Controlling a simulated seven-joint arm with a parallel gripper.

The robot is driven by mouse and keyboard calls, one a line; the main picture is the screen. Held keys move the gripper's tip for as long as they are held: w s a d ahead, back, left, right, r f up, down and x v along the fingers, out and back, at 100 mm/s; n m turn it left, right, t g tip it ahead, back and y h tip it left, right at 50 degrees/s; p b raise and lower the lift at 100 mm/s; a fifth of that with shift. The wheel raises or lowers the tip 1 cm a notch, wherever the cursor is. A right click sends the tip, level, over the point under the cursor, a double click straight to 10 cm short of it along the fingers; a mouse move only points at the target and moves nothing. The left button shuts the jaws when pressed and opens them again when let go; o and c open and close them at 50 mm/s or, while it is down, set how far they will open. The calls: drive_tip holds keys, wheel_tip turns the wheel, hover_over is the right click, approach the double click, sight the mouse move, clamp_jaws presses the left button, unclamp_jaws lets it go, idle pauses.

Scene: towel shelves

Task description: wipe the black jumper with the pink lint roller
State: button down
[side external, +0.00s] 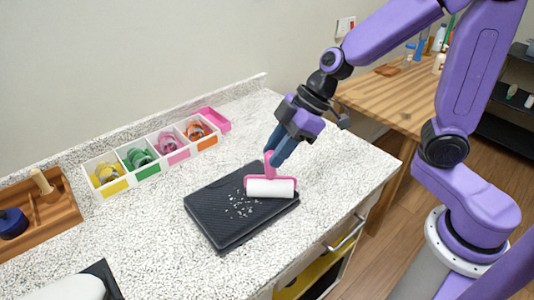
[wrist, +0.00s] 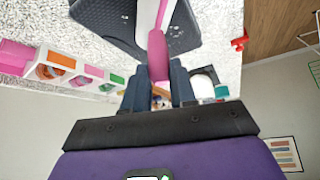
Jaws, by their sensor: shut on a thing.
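The black jumper (side external: 222,222) lies folded flat on the speckled counter, with white lint specks scattered over its middle. The pink lint roller (side external: 270,188) has a white roll and a pink frame and handle. Its roll lies over the right part of the jumper and appears to touch it. My gripper (side external: 273,150) is shut on the roller's handle from above. In the wrist view the pink handle (wrist: 157,55) runs up from between the fingers of my gripper (wrist: 158,85), and part of the jumper (wrist: 105,18) shows at the top.
A white divided box (side external: 148,168) with yellow, green, pink and orange sections holds coloured items behind the jumper. A pink tray (side external: 214,118) stands at its right end. A wooden tray (side external: 48,212) is at the left. The counter to the right of the jumper is clear.

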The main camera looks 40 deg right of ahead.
drive_tip(key=shift+w+d, duration=0.1)
drive_tip(key=shift+w, duration=0.3)
drive_tip(key=shift+w+a, duration=0.1)
drive_tip(key=shift+a, duration=6.25)
drive_tip(key=shift+w+d, duration=0.2)
drive_tip(key=shift+d, duration=1.9)
drive_tip(key=shift+w+d, duration=0.15)
drive_tip(key=shift+d, duration=1.9)
drive_tip(key=shift+w+d, duration=0.2)
drive_tip(key=shift+d, duration=1.9)
wheel_tip(320, 180, up, 8)
drive_tip(key=shift+d, duration=0.15)
drive_tip(key=shift+r, duration=0.1)
